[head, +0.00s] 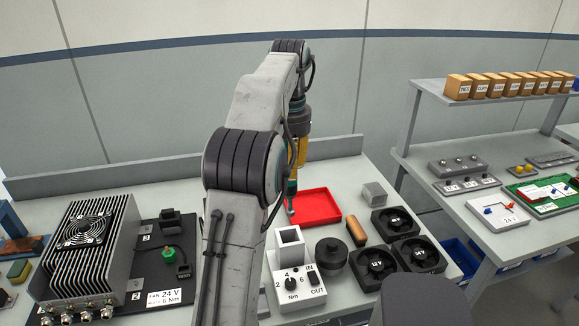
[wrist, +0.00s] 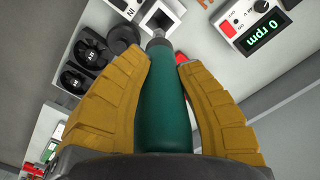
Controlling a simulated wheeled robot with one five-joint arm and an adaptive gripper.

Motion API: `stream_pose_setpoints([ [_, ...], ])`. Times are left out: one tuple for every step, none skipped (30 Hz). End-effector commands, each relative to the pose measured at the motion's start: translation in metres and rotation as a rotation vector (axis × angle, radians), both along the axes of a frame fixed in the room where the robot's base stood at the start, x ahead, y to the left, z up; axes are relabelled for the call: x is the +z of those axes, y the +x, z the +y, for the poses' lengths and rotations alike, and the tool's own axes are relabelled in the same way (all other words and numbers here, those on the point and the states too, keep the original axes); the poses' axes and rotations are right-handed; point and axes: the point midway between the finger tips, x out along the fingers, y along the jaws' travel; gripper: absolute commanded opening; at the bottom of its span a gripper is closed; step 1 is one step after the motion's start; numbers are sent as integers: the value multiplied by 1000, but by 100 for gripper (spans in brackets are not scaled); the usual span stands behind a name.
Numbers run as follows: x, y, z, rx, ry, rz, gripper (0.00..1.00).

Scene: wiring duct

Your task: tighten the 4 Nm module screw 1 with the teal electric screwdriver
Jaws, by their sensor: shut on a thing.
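My gripper (head: 298,165) hangs over the bench, its yellow fingers shut around the teal electric screwdriver (wrist: 167,110). In the head view my arm hides most of the screwdriver; its lower end (head: 291,200) shows near the red tray. In the wrist view its metal tip (wrist: 158,36) points toward a square grey holder (wrist: 163,17); I cannot tell whether they touch. The module (head: 92,250) is a finned grey box with a fan, on a black plate at the left. Screw 1 cannot be made out. A torque setting box (head: 296,285) has a dial marked 2, 4, 6 Nm.
The square holder (head: 291,246) stands behind the torque box. A black round part (head: 331,252), black fans (head: 391,221), a copper-coloured cylinder (head: 356,231), a grey block (head: 374,194) and a red tray (head: 318,207) crowd the right. A display (wrist: 263,32) reads 0 rpm.

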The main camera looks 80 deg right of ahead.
Motion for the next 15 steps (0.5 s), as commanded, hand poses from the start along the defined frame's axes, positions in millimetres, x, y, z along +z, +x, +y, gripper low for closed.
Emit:
stream_pose_setpoints([
  [0,0,0,0,-1,0,0],
  [0,0,0,0,-1,0,0],
  [1,0,0,0,-1,0,0],
  [1,0,0,0,-1,0,0],
  [1,0,0,0,-2,0,0],
  [2,0,0,0,-2,0,0],
  [3,0,0,0,-2,0,0],
  [4,0,0,0,-2,0,0],
  [6,0,0,0,-2,0,0],
  [8,0,0,0,-2,0,0],
  [10,0,0,0,-2,0,0],
  [13,0,0,0,-2,0,0],
  [15,0,0,0,-2,0,0],
  [18,0,0,0,-2,0,0],
  [21,0,0,0,-2,0,0],
])
